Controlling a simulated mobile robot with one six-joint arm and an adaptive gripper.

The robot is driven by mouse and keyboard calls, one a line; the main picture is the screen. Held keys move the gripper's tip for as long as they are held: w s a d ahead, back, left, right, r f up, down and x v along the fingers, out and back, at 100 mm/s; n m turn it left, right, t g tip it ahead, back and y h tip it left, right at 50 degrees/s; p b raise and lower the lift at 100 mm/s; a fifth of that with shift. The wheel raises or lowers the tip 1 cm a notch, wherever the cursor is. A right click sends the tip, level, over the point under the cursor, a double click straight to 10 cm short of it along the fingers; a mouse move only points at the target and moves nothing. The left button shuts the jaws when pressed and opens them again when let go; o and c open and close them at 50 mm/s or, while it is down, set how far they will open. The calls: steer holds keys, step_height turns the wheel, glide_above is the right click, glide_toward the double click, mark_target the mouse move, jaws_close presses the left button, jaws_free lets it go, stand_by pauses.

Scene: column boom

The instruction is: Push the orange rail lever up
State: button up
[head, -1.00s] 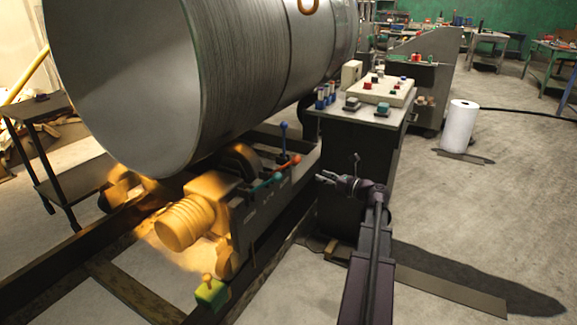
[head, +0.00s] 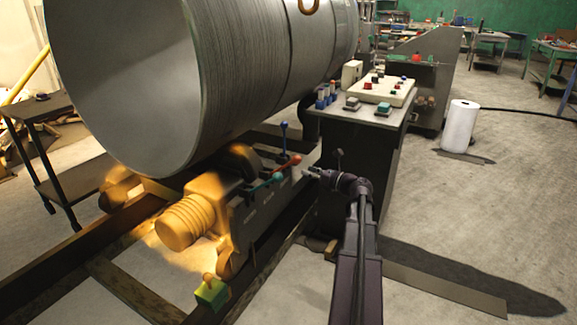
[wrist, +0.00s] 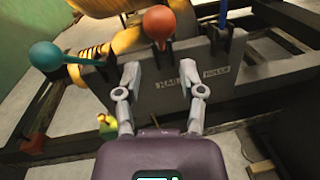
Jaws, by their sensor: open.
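The knob also shows in the head view (head: 295,159). In the head view my gripper (head: 309,173) is just right of the knob. I cannot tell whether a finger touches the panel.
A teal-knobbed lever (wrist: 45,55) stands left of the orange one, and a blue lever (wrist: 223,13) stands right of it. A large metal cylinder (head: 240,75) lies above the yellow roller unit (head: 185,223). A dark control cabinet (head: 355,140) stands close behind my gripper.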

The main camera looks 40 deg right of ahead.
mark_target(291, 163)
steer(key=x, duration=0.8)
steer(key=shift+w+a, duration=0.1)
jaws_close()
steer(key=shift+a, duration=0.45)
steer(key=shift+d, duration=0.35)
steer(key=shift+d+r+p, duration=0.1)
steer(key=shift+d+p, duration=0.1)
steer(key=shift+p, duration=0.2)
